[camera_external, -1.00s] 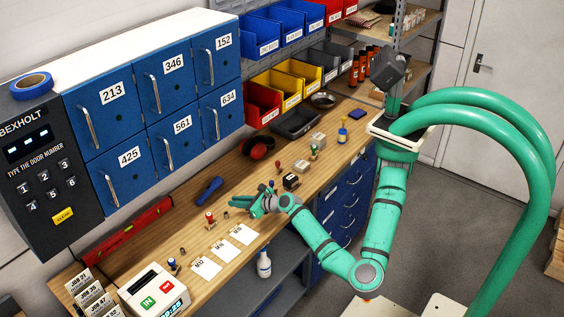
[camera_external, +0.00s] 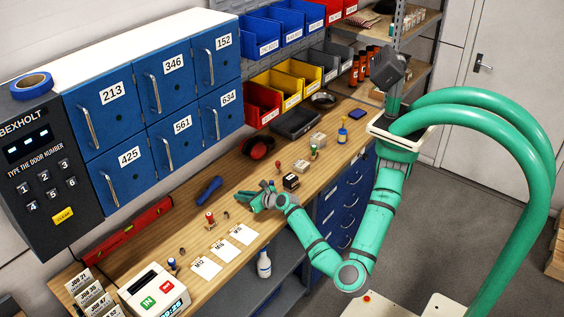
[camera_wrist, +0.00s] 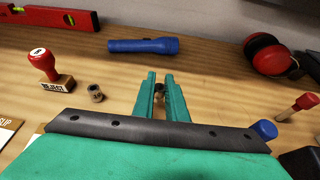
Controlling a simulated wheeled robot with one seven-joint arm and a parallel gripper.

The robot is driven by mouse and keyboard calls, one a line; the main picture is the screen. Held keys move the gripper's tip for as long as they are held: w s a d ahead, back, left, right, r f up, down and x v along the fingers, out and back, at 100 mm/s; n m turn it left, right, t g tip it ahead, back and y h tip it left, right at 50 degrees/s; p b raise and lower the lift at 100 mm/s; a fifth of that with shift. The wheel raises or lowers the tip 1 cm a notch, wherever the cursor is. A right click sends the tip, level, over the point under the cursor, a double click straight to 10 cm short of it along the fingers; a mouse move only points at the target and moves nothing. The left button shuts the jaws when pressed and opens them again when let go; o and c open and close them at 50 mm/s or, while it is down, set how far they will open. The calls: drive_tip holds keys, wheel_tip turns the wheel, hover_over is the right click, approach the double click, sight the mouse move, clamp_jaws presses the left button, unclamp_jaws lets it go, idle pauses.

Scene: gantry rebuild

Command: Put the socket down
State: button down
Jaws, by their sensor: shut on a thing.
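My gripper (camera_external: 243,199) is low over the middle of the wooden bench. In the wrist view, my gripper (camera_wrist: 160,82) has its green fingers shut on a small dark socket (camera_wrist: 159,90). The socket is partly hidden by the fingers; whether it touches the bench is unclear. A second small socket (camera_wrist: 96,92) stands on the bench to the left, beside the red-handled stamp (camera_wrist: 45,66). White cards marked M12 (camera_external: 205,267), M16 (camera_external: 224,250) and M20 (camera_external: 243,234) lie in a row near the bench's front edge.
A blue flashlight (camera_wrist: 143,45) lies beyond the fingers. Red ear defenders (camera_wrist: 268,54) and another red-topped stamp (camera_wrist: 300,105) are to the right. A red level (camera_external: 128,232) lies at the back. The bench between flashlight and fingers is clear.

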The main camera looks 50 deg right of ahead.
drive_tip(key=shift+f, duration=1)
drive_tip(key=shift+f, duration=0.1)
drive_tip(key=c, duration=1.8)
unclamp_jaws()
drive_tip(key=shift+o, duration=0.2)
drive_tip(key=shift+s+r, duration=0.2)
drive_tip(key=v, duration=1.1)
drive_tip(key=shift+s+r, duration=0.15)
drive_tip(key=shift+s, duration=0.15)
